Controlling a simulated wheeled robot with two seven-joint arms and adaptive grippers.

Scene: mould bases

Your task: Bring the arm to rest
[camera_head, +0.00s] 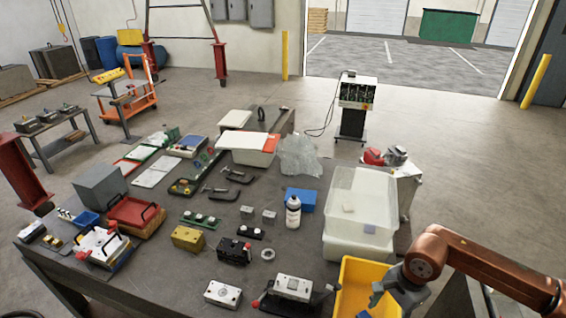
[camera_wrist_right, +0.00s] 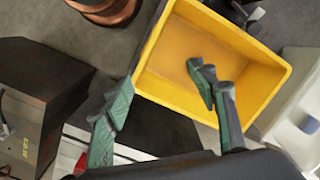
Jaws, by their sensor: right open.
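My right arm (camera_head: 480,262) comes in from the right of the head view. Its gripper (camera_head: 376,296) is above the yellow bin (camera_head: 352,264) at the table's front right. In the wrist view the green fingers of the right gripper (camera_wrist_right: 163,75) are spread apart with nothing between them. One finger is over the inside of the yellow bin (camera_wrist_right: 150,62) and the other is outside its left wall. The visible bin floor looks empty. My left gripper does not show in either view.
The dark table (camera_head: 155,262) is crowded with metal blocks, clamps and trays. A clear plastic box (camera_head: 360,200) stands just behind the yellow bin. A metal block on a dark base (camera_head: 293,287) sits left of the bin. Open floor (camera_head: 470,170) lies behind the arm.

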